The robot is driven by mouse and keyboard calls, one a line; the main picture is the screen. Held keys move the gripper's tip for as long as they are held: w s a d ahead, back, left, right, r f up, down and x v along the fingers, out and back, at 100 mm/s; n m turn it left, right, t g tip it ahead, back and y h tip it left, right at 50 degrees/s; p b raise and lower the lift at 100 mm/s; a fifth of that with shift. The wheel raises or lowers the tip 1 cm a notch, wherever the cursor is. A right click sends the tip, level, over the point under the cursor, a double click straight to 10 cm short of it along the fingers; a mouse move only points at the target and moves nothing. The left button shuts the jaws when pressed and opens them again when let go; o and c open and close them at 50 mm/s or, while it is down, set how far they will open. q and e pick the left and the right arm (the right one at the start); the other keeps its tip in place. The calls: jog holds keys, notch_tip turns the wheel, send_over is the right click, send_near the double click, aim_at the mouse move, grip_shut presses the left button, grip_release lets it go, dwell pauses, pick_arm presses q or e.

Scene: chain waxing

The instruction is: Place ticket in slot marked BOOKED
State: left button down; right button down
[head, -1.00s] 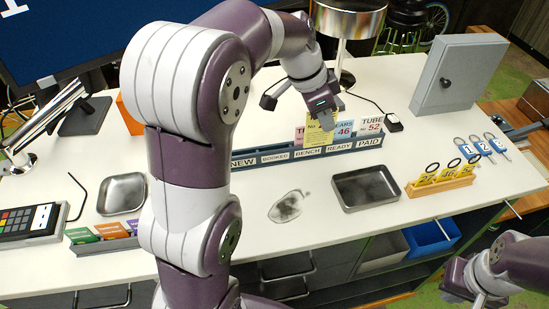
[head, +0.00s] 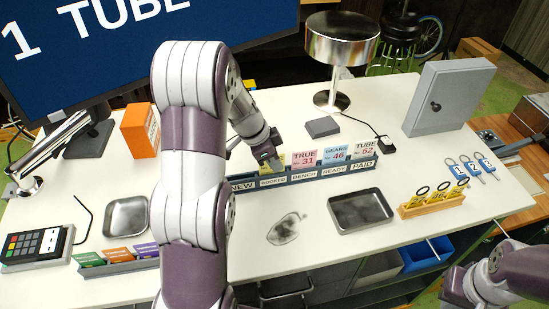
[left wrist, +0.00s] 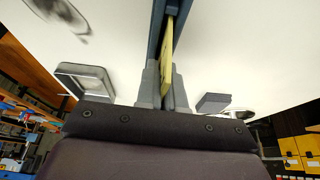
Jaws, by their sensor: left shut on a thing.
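The slotted rack (head: 318,172) on the white counter has labels NEW, BOOKED, BENCH, READY and PAID. My left gripper (head: 268,160) is shut on the yellow ticket (head: 280,160), low at the BOOKED label (head: 272,182). In the left wrist view the ticket (left wrist: 167,55) stands edge-on between the fingers (left wrist: 165,88), in line with the rack (left wrist: 173,12). I cannot tell how deep it sits in the slot. A pink TRUE 31 card (head: 304,158), a blue GEARS 46 card (head: 335,154) and a TUBE 52 card (head: 365,150) stand in BENCH, READY and PAID. My right gripper (head: 460,283) is at the lower right.
A metal tray (head: 360,225) and a smudge (head: 285,230) lie in front of the rack. A lamp (head: 340,45) and a small grey block (head: 322,127) are behind it. A yellow tag holder (head: 432,203) and a grey cabinet (head: 445,100) are to the right.

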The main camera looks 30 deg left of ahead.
pick_arm(q)
jog(key=shift+s+f+b, duration=0.1)
jog(key=shift+f+b, duration=0.1)
jog(key=shift+b, duration=0.2)
jog(key=c, duration=1.3)
grip_release()
jog(key=shift+d+r, duration=0.1)
jog(key=shift+r, duration=0.05)
jog(key=shift+o, duration=0.2)
